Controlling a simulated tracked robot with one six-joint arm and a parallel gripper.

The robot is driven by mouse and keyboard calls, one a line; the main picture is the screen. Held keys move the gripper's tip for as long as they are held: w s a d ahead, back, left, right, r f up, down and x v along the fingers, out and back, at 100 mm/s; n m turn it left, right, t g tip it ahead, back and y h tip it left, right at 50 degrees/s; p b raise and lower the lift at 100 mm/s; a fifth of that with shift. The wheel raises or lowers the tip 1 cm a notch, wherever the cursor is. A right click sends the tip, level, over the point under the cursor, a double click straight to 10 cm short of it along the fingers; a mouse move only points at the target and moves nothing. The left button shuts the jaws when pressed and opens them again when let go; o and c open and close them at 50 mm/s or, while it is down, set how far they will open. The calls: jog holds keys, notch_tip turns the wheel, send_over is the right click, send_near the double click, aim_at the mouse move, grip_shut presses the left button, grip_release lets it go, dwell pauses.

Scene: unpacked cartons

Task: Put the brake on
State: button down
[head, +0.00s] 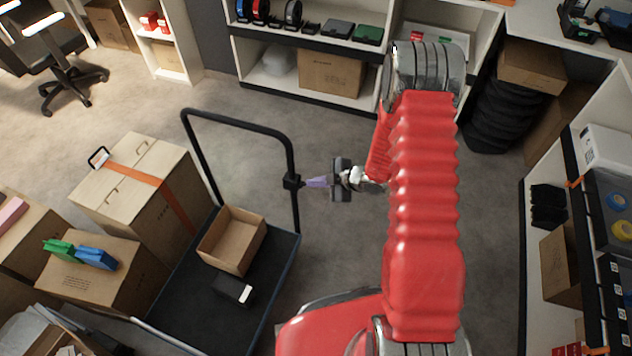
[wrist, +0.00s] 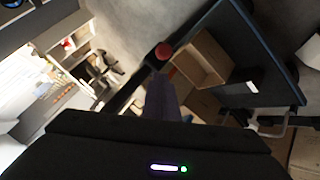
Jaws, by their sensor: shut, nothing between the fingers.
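A dark flat trolley (head: 190,310) with a black tubular push handle (head: 240,121) stands left of my arm. A black block (head: 292,182) sits on the handle's right upright. In the wrist view a round red knob (wrist: 163,51) shows on the dark upright just beyond my fingertips. My gripper (head: 312,182) has purple fingers and points left at the block, close to it. It is shut and empty. In the wrist view its fingers (wrist: 159,90) reach toward the knob; I cannot tell whether they touch it.
An open carton (head: 232,240) and a small black box (head: 233,290) are on the trolley deck. Taped cartons (head: 135,180) stand left of it. Shelves (head: 300,45) line the back, and tyres (head: 497,115) stand back right. The floor right of the trolley is clear.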

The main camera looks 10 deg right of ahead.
jog(key=shift+w+d+f, duration=0.2)
jog(key=shift+d+f, duration=0.35)
jog(key=shift+f, duration=0.05)
